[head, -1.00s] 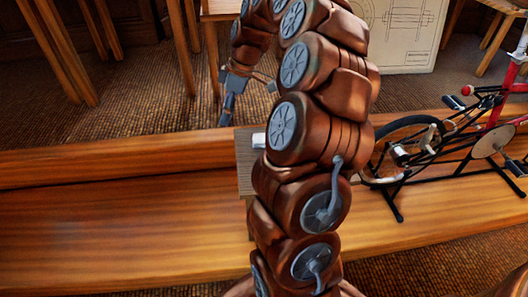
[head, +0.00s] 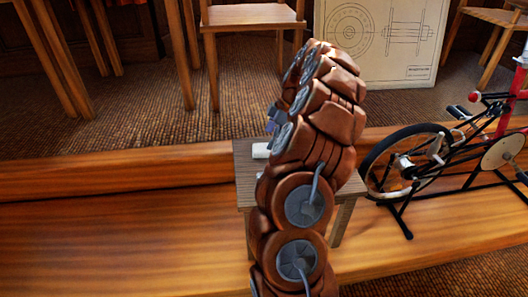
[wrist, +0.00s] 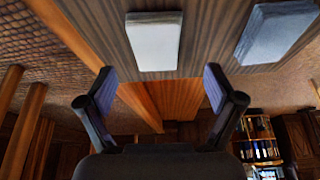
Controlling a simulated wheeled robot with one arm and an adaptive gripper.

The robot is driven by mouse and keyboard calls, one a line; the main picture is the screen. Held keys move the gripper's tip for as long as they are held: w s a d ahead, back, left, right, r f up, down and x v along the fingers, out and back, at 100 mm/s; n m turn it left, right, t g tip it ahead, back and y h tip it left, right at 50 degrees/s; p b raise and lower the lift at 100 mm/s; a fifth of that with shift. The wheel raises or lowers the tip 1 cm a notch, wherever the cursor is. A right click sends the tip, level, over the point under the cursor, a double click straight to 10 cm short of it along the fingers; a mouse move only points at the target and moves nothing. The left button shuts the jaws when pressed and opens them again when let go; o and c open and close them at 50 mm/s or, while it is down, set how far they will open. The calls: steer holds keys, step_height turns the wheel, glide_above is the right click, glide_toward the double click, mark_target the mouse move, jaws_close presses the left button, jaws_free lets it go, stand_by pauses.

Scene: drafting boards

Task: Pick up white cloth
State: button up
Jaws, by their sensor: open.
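The white cloth (wrist: 155,41) is a flat, folded-looking rectangle on a small grey wooden table (wrist: 207,35) in the wrist view. In the head view the white cloth (head: 261,150) shows in part at the table's (head: 245,183) far left side, cut off by my arm. My gripper (wrist: 159,76) is open and empty, its two fingers apart. In the wrist view the fingertips lie just below the cloth's picture edge, one to each side. I see no contact with it. In the head view my arm hides most of the gripper.
A second, blue-grey folded cloth (wrist: 276,32) lies on the same table, to the right of the white one in the wrist view. An exercise-type bicycle (head: 450,160) on a black stand is right of the table. A drawing board (head: 380,42) and wooden stools (head: 252,18) stand behind.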

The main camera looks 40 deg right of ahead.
mark_target(265, 147)
steer(key=x, duration=0.3)
steer(key=b+x, duration=0.1)
steer(key=shift+w+d+f, duration=0.15)
steer(key=shift+d+f, duration=0.05)
steer(key=shift+f, duration=0.1)
steer(key=c, duration=1.1)
steer(key=shift+c, duration=0.2)
steer(key=shift+r, duration=0.1)
steer(key=shift+r, duration=0.5)
step_height(265, 147, up, 3)
steer(key=shift+f+p, duration=0.15)
steer(key=shift+p, duration=0.45)
steer(key=s, duration=0.5)
steer(key=s+p, duration=0.1)
steer(key=s, duration=0.4)
steer(key=s+d+r, duration=0.1)
steer(key=s, duration=0.5)
steer(key=shift+r, duration=0.1)
